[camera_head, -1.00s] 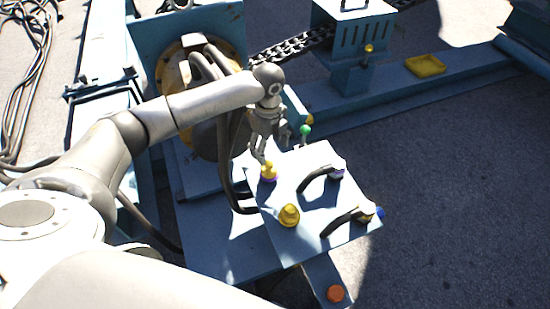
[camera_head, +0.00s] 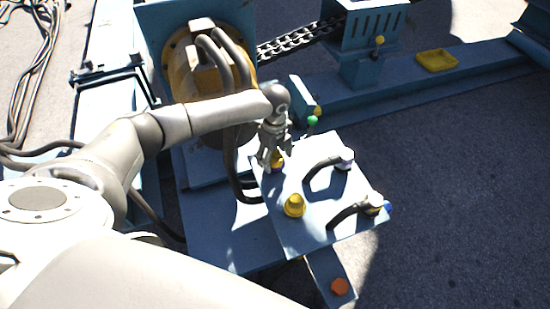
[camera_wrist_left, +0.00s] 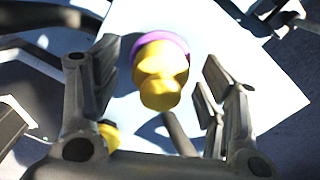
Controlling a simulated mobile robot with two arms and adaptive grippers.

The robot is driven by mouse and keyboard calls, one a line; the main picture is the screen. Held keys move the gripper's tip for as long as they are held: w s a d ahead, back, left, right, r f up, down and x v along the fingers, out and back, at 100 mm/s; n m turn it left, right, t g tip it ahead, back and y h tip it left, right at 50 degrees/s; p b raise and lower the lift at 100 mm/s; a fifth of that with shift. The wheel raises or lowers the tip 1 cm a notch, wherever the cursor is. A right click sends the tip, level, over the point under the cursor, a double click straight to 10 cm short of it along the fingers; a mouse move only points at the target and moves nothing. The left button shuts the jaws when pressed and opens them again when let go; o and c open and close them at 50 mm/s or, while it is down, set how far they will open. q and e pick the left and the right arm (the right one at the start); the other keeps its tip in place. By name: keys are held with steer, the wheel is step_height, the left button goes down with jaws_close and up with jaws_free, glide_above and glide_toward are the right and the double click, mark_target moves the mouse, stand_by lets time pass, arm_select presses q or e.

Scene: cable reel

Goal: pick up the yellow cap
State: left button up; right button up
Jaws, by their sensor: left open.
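A yellow cap with a knob on top and a purple ring around its base (camera_wrist_left: 162,72) stands on the light panel. In the head view this cap (camera_head: 279,161) is partly hidden behind my left gripper (camera_head: 270,158). In the left wrist view my left gripper (camera_wrist_left: 158,88) is open, with its fingers on either side of the cap and visible gaps between. A second yellow cap, dome-shaped (camera_head: 294,206), sits nearer on the same panel; a yellow piece also shows at the lower left of the wrist view (camera_wrist_left: 109,135). My right gripper is out of view.
The tilted panel (camera_head: 300,238) also carries two dark curved cables with plugs (camera_head: 322,168) (camera_head: 350,210). A green knob (camera_head: 312,121) stands behind it. The cable reel (camera_head: 190,60) and thick hoses are to the left. A yellow tray (camera_head: 437,60) lies at the back right.

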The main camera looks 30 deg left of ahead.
arm_select(q)
steer(key=c, duration=1.1)
